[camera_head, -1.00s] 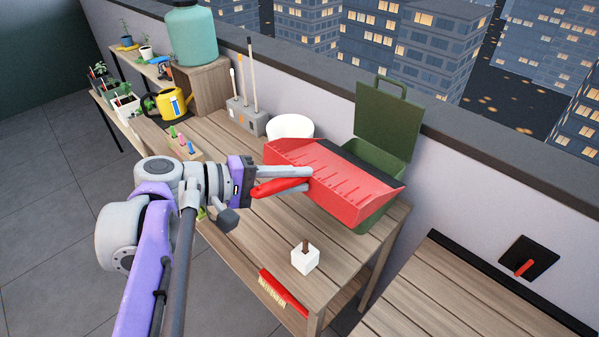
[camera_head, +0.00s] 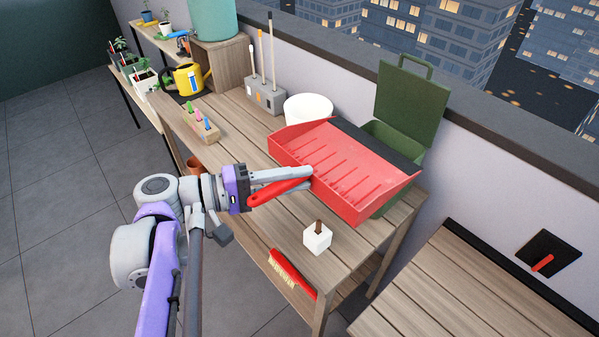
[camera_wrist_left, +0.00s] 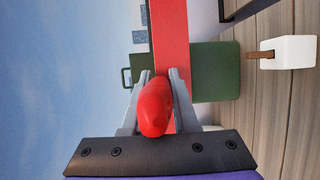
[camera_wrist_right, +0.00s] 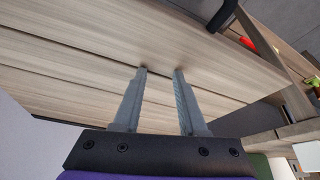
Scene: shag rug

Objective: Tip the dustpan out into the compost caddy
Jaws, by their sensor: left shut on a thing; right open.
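The red dustpan (camera_head: 345,175) is held above the wooden table in the head view, its open pan facing up toward the camera. My left gripper (camera_head: 308,174) is shut on its red handle, which also shows between the fingers in the left wrist view (camera_wrist_left: 155,105). I see no debris in the pan. The green compost caddy (camera_head: 396,142) stands behind and partly under the pan, its lid (camera_head: 410,98) raised upright; the pan hides much of its body. My right gripper (camera_wrist_right: 160,72) is open and empty in the right wrist view, before wooden boards.
A white pot (camera_head: 308,108) stands behind the pan. A white block (camera_head: 317,238) with a brown piece sits near the table's front edge. A red brush (camera_head: 292,272) lies lower at the front. A grey tool holder (camera_head: 265,97) and a marker block (camera_head: 200,122) stand left.

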